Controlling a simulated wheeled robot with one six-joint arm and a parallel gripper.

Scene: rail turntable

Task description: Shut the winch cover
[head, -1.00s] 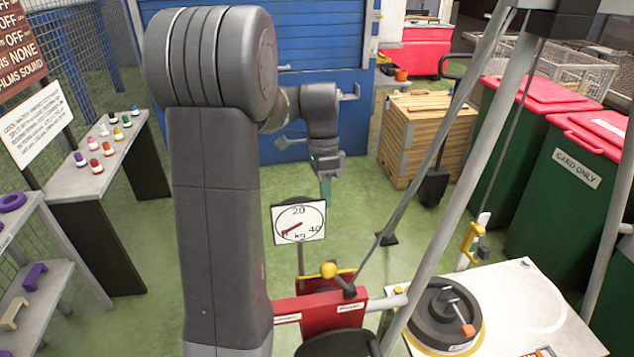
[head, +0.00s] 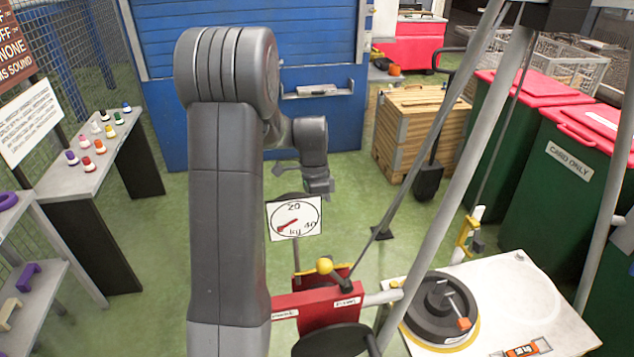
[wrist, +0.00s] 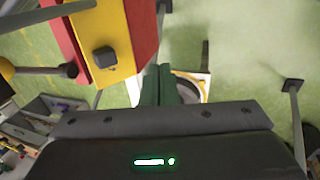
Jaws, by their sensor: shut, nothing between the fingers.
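The winch is a red body (head: 290,304) with white labels, at the bottom middle of the head view. A yellow-balled lever (head: 325,266) stands on it and a dark round wheel (head: 335,341) is at its front. The wrist view shows a red and yellow box (wrist: 115,40) with a black knob, close by at upper left; I cannot tell which part is the cover or how far open it stands. My gripper (head: 319,189) is beyond the dial sign in the head view. Its dark green fingers (wrist: 168,78) are shut and empty, beside the box, with no contact visible.
A kg dial sign (head: 294,217) stands behind the winch. Slanted grey poles (head: 455,180) cross the right side. A white table (head: 530,290) with a black turntable (head: 440,308) is at lower right. A wooden crate (head: 415,130) stands behind.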

